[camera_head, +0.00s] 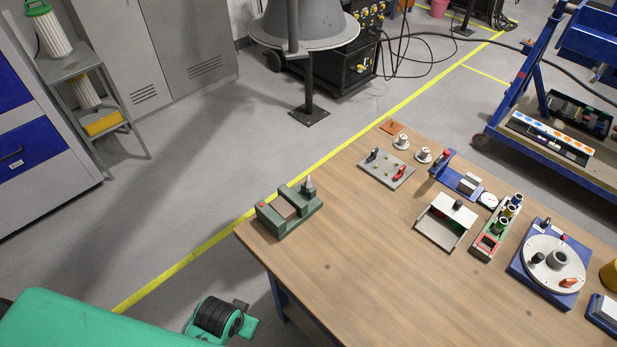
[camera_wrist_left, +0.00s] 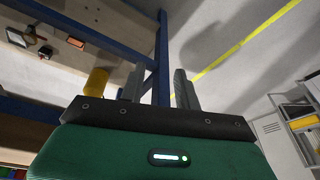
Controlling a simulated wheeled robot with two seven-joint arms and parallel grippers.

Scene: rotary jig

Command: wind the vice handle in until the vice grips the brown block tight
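My right gripper is out of view.
The wooden table (camera_head: 330,267) also bears a green clamp-like fixture (camera_head: 288,210), an open white box (camera_head: 443,220), a plate with a red lever (camera_head: 386,168) and a blue turntable (camera_head: 553,262). The table's near left part is clear. A blue trolley (camera_head: 545,140) stands beyond.

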